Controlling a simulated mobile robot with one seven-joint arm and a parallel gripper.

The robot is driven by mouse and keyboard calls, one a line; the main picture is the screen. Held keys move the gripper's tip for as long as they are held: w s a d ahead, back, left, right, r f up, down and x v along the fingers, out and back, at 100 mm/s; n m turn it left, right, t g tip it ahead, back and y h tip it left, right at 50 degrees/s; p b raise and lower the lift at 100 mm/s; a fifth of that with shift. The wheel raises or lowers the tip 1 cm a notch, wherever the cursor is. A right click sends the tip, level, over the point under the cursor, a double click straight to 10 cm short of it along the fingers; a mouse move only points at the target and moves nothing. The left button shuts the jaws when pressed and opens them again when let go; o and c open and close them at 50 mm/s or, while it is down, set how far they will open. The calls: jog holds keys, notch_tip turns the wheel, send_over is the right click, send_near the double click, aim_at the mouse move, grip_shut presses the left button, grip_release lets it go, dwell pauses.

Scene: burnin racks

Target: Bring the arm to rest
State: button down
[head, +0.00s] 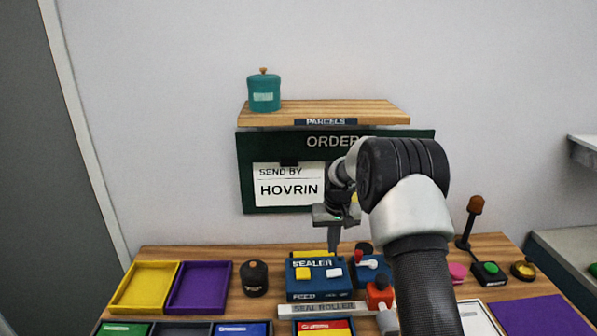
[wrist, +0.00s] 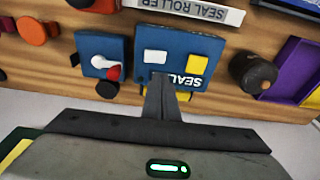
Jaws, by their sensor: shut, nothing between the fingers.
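My gripper (head: 334,240) hangs pointing down above the back of the blue sealer box (head: 318,279), in front of the order board. Its fingers are together with nothing between them. In the wrist view the shut fingers (wrist: 160,92) overlap the sealer (wrist: 180,62), which carries a white and a yellow button. I cannot tell whether the fingertips touch the sealer. My arm is bent and reaches in from the lower right, hiding part of the board and table.
The wooden table (head: 225,262) holds a yellow tray (head: 145,288), a purple tray (head: 200,288), a dark jar (head: 254,278), a blue box with a red-and-white lever (wrist: 102,55) and a green button (head: 490,268). A shelf (head: 330,109) bearing a teal jar (head: 264,92) is above the order board (head: 246,175).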

jog(key=s+r+t+p, duration=0.1)
jog(key=s+r, duration=0.7)
jog(key=r, duration=0.4)
jog(key=s+r+t, duration=0.1)
jog(key=s+r, duration=0.8)
jog(key=r, duration=0.3)
jog(key=s+r+t+p, duration=0.1)
jog(key=s+r, duration=0.1)
jog(key=s, duration=2.1)
jog(key=shift+r+t, duration=0.35)
jog(key=shift+t, duration=0.05)
jog(key=shift+s, duration=0.15)
